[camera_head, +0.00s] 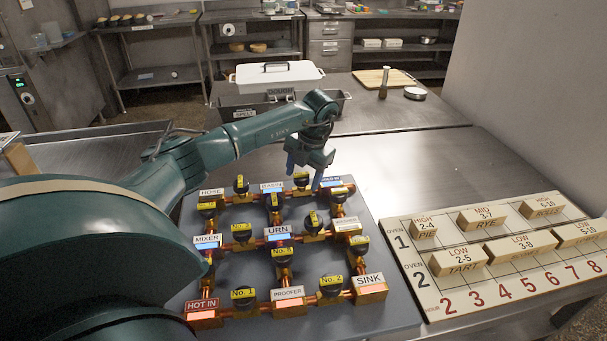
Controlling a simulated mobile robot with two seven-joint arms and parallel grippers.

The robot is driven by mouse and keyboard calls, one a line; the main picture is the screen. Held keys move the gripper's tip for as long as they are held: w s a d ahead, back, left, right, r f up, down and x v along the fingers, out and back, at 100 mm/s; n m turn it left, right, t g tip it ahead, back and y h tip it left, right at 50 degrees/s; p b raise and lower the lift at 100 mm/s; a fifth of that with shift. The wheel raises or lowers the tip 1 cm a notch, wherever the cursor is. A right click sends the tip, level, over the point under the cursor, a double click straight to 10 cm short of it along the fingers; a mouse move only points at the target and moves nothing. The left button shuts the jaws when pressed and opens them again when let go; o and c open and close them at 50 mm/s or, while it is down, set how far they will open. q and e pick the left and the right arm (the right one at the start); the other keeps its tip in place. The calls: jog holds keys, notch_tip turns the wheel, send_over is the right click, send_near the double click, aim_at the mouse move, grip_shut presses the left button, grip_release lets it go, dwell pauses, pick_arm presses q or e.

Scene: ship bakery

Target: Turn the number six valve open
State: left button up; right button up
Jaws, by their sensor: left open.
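A board of copper pipes and black-knobbed valves with yellow tags lies on a dark panel (385,325) on the metal counter. The number one valve (243,298) and number two valve (331,287) stand in the near row. Most tags further back are too small to read, so I cannot tell for certain which is number six; a valve with a blurred tag (241,232) stands between the MIXER and URN blocks. My left gripper (304,176) is open, fingers pointing down, over the far edge of the board near the back-right valves. My right gripper is not in view.
An oven schedule board (440,297) with wooden blocks lies to the right. A white lidded container (278,75), a cutting board (385,79) and a small round dish (415,93) are further back. Clear counter lies right of the gripper.

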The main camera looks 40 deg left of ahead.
pick_arm(q)
jog(key=b+v, duration=0.1)
jog(key=v, duration=1.2)
